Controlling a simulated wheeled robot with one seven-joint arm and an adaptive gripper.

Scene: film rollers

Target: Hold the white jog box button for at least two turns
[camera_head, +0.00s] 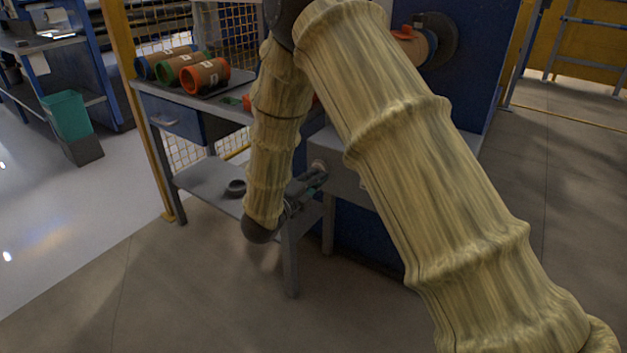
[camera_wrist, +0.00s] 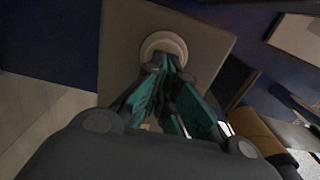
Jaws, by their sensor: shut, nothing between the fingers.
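The white round jog box button (camera_wrist: 163,43) is on a grey panel, the jog box face (camera_wrist: 122,55), in the wrist view. My gripper (camera_wrist: 167,66) has green fingers that come together at the tips. The tips overlap the lower part of the button in the wrist view. I cannot tell whether they press it in. In the head view, my gripper (camera_head: 321,177) is at the front of the grey box (camera_head: 348,178), under the machine. The button (camera_head: 318,166) shows only as a small pale spot just beyond the fingertips.
Several film rolls lie on the shelf to the left, among them an orange-edged one (camera_head: 205,77). A dark ring (camera_head: 236,188) rests on the lower shelf (camera_head: 205,180). Table legs (camera_head: 289,255) stand close below my gripper. A green bin (camera_head: 68,118) stands far left. The floor in front is clear.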

